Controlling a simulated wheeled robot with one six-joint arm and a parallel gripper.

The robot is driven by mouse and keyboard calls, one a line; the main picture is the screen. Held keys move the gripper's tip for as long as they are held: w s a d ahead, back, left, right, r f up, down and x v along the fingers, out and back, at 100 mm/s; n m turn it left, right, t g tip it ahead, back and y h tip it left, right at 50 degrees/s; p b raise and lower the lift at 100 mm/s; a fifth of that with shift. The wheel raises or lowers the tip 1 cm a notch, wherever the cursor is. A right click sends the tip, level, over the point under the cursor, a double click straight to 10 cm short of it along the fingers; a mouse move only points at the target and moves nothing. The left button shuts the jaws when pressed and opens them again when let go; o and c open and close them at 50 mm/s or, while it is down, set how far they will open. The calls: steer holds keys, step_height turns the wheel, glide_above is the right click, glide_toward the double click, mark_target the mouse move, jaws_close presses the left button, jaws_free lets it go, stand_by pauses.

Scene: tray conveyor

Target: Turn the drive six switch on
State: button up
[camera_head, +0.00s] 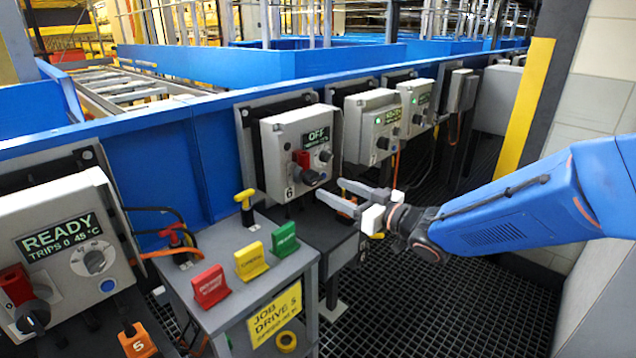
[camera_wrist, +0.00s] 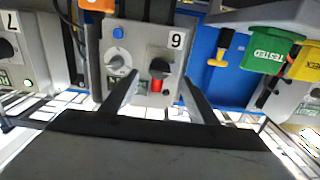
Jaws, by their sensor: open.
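The drive six box (camera_head: 278,150) is a pale grey panel on the blue conveyor side, marked 6, with a dark screen reading OFF. Its switch (camera_head: 312,176) has a red and black handle low on the front, beside a small grey dial (camera_head: 325,156). In the wrist view the box appears upside down, with the switch (camera_wrist: 157,85) and the grey dial (camera_wrist: 117,61). My gripper (camera_head: 331,188) is open and empty, just right of and below the switch in the head view. In the wrist view the switch shows between the fingertips (camera_wrist: 159,77); I cannot tell whether they touch it.
The box at the left (camera_head: 60,262) reads READY. More boxes with green screens (camera_head: 378,125) stand to the right. A grey cart (camera_head: 205,312) below holds red, yellow and green tags (camera_head: 250,262), a yellow T-handle (camera_head: 246,205) and a job sign (camera_head: 276,318). Dark grating covers the floor.

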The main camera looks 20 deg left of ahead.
mark_target(317, 179)
steer(key=x, duration=0.7)
